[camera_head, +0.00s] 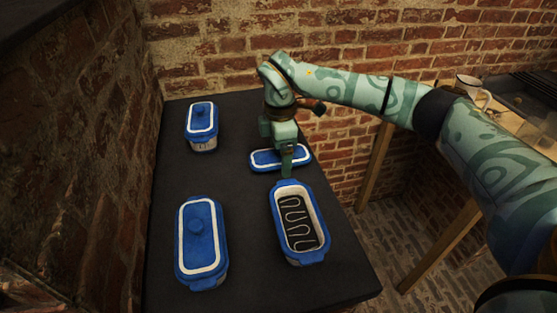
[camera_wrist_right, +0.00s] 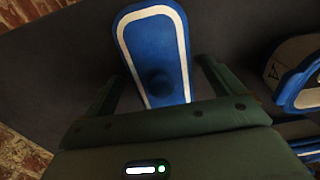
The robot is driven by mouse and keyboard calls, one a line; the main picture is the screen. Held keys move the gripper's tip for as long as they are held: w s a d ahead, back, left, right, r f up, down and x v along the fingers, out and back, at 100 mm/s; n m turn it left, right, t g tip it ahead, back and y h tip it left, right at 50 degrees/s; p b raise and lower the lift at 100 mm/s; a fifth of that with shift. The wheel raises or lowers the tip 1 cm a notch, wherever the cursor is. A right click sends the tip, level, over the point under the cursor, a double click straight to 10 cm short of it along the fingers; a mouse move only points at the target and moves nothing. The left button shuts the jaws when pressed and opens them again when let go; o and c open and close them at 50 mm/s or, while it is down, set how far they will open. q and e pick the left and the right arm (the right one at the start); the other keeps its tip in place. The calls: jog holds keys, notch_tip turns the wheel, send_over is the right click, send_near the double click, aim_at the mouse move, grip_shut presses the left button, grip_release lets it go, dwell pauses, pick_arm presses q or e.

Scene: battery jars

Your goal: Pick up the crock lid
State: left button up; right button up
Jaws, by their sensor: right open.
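A blue lid with a white border (camera_head: 262,160) lies by itself on the dark table, partly hidden by my right gripper. In the right wrist view this lid (camera_wrist_right: 152,50) lies ahead of and between the fingers, with its round blue knob (camera_wrist_right: 158,86) near the palm side. My right gripper (camera_head: 288,172) is above the lid, pointing down. In the right wrist view the gripper (camera_wrist_right: 160,85) is open, with one finger on each side of the lid and nothing clearly held. An open blue crock (camera_head: 318,205) with a dark wavy pattern inside stands just in front. My left gripper is not in view.
Two lidded blue crocks stand on the table (camera_head: 245,215), one at the back left (camera_head: 202,128) and one at the front left (camera_head: 201,243). Brick walls (camera_head: 230,45) rise behind and at left. A white mug (camera_head: 471,92) stands on a wooden surface at right.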

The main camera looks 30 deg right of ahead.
jog(key=shift+s, duration=0.1)
jog(key=c, duration=1.2)
jog(key=shift+r, duration=0.1)
